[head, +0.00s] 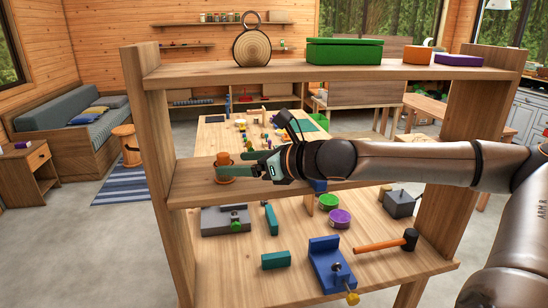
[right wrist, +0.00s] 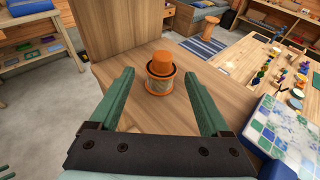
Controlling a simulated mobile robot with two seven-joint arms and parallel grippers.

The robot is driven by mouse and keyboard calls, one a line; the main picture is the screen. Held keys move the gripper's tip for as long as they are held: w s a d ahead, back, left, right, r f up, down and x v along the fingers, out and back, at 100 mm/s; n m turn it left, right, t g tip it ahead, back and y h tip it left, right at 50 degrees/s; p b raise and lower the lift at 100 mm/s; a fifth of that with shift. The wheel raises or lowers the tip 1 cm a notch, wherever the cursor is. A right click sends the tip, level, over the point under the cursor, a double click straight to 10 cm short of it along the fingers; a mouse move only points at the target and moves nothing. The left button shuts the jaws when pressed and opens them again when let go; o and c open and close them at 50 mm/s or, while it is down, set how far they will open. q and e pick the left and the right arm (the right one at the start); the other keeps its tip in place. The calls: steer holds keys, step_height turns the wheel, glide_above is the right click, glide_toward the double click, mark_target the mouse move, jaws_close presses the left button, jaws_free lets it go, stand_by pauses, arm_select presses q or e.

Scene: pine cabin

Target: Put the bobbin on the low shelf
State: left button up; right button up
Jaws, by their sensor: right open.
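The bobbin (head: 224,172) stands upright near the left end of the middle shelf (head: 190,190). It has orange flanges, a pale middle and an orange cylinder-shaped top, and also shows in the right wrist view (right wrist: 160,85). My right gripper (head: 232,168) is open, reaching in from the right. In the right wrist view its green fingers (right wrist: 158,74) point toward the bobbin, one on each side, with visible gaps and no contact. The low shelf (head: 230,285) is the board below, holding several items.
On the low shelf are a grey tool (head: 225,222), teal blocks (head: 276,260), green (head: 328,201) and purple (head: 340,218) rolls, a blue clamp (head: 326,262), a mallet (head: 385,244) and a grey box (head: 400,204). A blue tiled object (right wrist: 285,125) sits right of the gripper. The low shelf's front left is bare.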

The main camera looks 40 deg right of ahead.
steer(key=shift+v, duration=1.35)
steer(key=shift+b+v, duration=0.55)
steer(key=shift+v, duration=2.3)
